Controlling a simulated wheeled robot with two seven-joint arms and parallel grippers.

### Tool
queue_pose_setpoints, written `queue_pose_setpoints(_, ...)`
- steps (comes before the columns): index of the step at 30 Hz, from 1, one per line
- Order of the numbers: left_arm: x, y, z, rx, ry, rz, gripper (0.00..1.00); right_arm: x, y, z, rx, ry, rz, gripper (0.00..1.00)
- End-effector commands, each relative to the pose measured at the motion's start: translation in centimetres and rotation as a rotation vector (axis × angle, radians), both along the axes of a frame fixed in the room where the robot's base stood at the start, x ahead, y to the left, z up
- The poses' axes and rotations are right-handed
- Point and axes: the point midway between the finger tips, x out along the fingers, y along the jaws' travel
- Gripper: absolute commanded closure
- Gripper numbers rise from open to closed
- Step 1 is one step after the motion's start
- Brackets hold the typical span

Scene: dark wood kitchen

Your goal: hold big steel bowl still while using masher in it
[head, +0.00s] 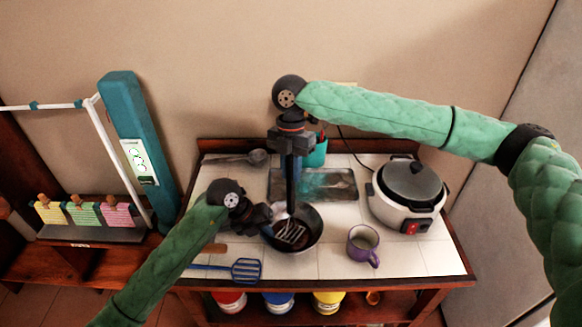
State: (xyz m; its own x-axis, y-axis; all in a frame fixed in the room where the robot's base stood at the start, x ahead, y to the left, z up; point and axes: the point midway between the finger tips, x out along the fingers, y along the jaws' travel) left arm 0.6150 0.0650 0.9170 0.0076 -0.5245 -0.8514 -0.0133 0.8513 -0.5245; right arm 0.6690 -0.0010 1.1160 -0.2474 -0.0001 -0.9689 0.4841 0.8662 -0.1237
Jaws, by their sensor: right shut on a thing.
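The big steel bowl (313,240), dark inside, stands on the white tiled tabletop near the middle of the head view. The masher (291,185) is upright, its dark handle rising out of the bowl and its slotted head (290,233) down inside it. My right gripper (291,142) is shut on the upper part of the masher handle, above the bowl. My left gripper (268,214) is at the bowl's left rim. Its fingertips are small and dark against the bowl, so I cannot tell whether they grip the rim.
A rice cooker (406,210) and a purple mug (362,246) stand to the right. A dark board (335,184) and teal cup (316,155) lie behind. A ladle (257,157) is at the back left, a blue slotted turner (246,270) at the front left. Front-right tiles are clear.

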Motion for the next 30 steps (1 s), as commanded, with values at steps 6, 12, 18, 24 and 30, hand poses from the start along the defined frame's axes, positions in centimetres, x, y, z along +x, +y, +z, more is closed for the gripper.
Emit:
queue_pose_setpoints(6,0.0,0.0,0.0,0.000,0.000,0.000,1.00,0.0,0.0,0.0,0.000,0.000,0.000,1.00)
queue_pose_setpoints(12,0.0,0.0,0.0,0.000,0.000,0.000,1.00,0.0,0.0,0.0,0.000,0.000,0.000,1.00)
queue_pose_setpoints(18,0.0,0.0,0.0,0.000,0.000,0.000,1.00,0.0,0.0,-0.2,0.000,0.001,0.000,1.00)
queue_pose_setpoints(24,0.0,0.0,0.0,0.000,0.000,0.000,1.00,0.0,0.0,-0.7,0.000,0.001,0.000,1.00)
queue_pose_setpoints(30,0.0,0.0,0.0,0.000,0.000,0.000,1.00,0.0,0.0,-1.2,0.000,0.001,0.000,1.00)
